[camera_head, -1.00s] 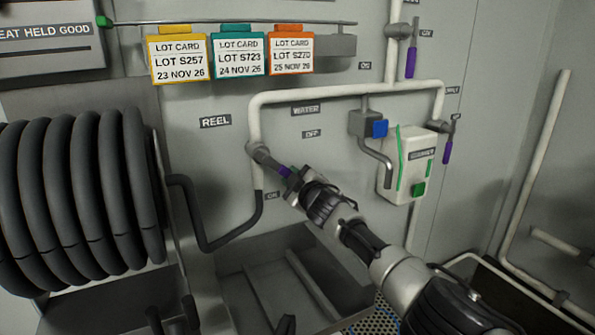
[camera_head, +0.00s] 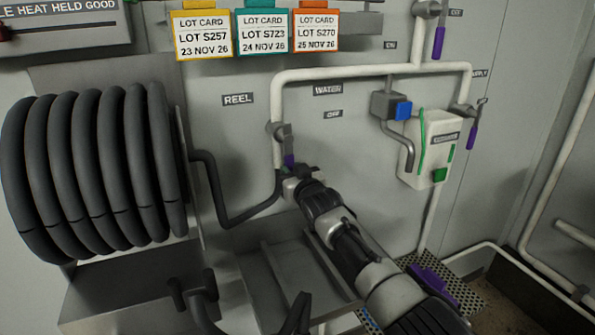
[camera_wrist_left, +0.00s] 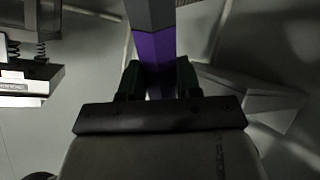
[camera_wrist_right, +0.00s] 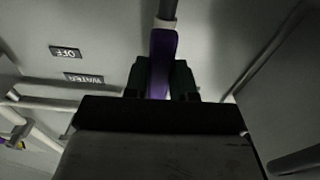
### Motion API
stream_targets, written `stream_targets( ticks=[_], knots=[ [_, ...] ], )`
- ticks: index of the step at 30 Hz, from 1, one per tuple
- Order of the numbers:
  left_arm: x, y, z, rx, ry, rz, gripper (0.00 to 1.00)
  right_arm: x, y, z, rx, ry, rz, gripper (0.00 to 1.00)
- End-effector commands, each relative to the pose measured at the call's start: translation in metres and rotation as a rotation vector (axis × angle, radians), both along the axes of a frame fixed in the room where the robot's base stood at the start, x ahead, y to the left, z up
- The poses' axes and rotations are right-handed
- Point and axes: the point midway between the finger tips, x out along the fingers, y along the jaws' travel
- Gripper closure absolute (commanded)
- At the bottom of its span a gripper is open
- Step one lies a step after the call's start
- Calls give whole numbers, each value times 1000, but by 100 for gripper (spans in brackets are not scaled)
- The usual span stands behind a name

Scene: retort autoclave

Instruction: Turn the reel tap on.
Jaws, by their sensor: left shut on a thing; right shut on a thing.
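The reel tap (camera_head: 277,131) sits on the white pipe below the WATER label. Its purple lever (camera_head: 289,160) points almost straight down. My right gripper (camera_head: 293,174) is shut on the lever's lower end. In the right wrist view the purple lever (camera_wrist_right: 163,48) stands between my right fingers (camera_wrist_right: 162,80). The OFF label (camera_head: 333,114) is up to the right of the lever. In the left wrist view my left gripper (camera_wrist_left: 158,80) is shut on a purple handle (camera_wrist_left: 154,48) below a grey part. I cannot make out my left gripper in the head view.
A black hose reel (camera_head: 95,165) fills the left, its hose running to the tap's pipe. A grey trough (camera_head: 285,250) lies below. A white box (camera_head: 428,150) and another purple-levered valve (camera_head: 472,130) are to the right. A purple item (camera_head: 433,280) is on a perforated plate.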

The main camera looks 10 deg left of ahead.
Motion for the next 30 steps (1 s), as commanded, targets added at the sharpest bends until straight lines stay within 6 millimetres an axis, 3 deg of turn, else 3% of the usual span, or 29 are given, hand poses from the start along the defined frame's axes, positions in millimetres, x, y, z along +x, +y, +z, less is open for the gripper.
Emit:
stream_targets(
  ticks=[20,21,26,30],
  knots=[
    [0,0,0,-1,-1,-1,100,-3,5,-2,59,45,0,100],
    [0,0,0,-1,-1,-1,100,-3,5,-2,60,45,0,73],
    [0,0,0,-1,-1,-1,100,-3,5,-1,57,42,0,49],
    [0,0,1,-1,-1,-1,100,-3,4,-1,55,40,0,49]
  ],
)
